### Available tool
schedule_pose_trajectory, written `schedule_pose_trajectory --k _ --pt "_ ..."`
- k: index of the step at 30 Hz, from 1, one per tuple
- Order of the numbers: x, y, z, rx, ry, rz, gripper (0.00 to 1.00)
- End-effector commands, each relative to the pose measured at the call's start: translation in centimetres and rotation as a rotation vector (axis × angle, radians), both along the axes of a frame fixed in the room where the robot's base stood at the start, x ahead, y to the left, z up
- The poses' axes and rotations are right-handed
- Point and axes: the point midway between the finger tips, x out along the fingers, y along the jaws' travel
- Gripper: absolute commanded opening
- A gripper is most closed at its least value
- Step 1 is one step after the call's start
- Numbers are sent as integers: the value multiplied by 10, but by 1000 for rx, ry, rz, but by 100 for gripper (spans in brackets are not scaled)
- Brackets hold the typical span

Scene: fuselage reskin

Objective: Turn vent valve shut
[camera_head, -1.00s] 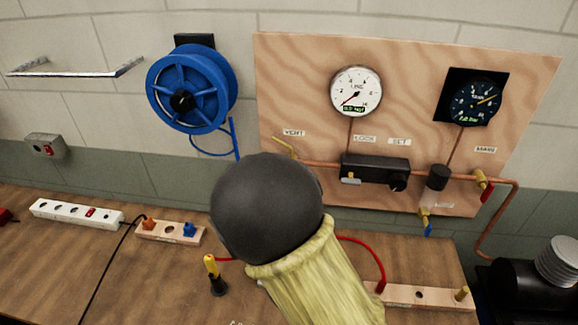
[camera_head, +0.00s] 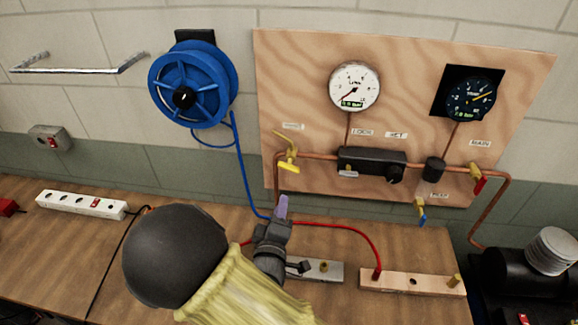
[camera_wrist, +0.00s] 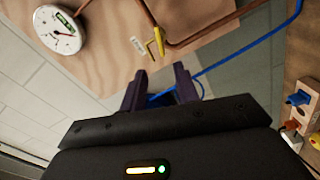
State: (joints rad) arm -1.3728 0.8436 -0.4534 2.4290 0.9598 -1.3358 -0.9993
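The vent valve (camera_head: 288,152) has a yellow handle and sits at the left end of the copper pipe, below a small label on the plywood panel. Its handle slants from upper left to lower right. In the wrist view the yellow handle (camera_wrist: 158,42) stands beyond the fingertips, beside the white label. My gripper (camera_head: 283,203) is below the valve in the head view, above the bench and apart from the valve. In the wrist view my gripper (camera_wrist: 160,78) shows two dark purple fingers spread apart, with nothing held between them.
A blue hose (camera_head: 240,175) hangs from the blue reel (camera_head: 190,85) and passes close to my gripper. A red hose (camera_head: 345,231) arcs over the bench. A red-handled valve (camera_head: 479,183) and a blue-handled valve (camera_head: 421,215) are farther right. Gauges (camera_head: 354,86) are above.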

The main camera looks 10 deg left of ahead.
Motion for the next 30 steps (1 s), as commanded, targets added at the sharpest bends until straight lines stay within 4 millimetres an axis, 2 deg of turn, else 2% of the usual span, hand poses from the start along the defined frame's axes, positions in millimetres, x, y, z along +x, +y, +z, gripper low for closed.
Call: schedule_pose_trajectory --k 21,25,30 --pt "127 6 4 -1 -1 -1 31" --pt "144 8 3 -1 -1 0 31" --pt "153 8 1 -1 1 0 31"
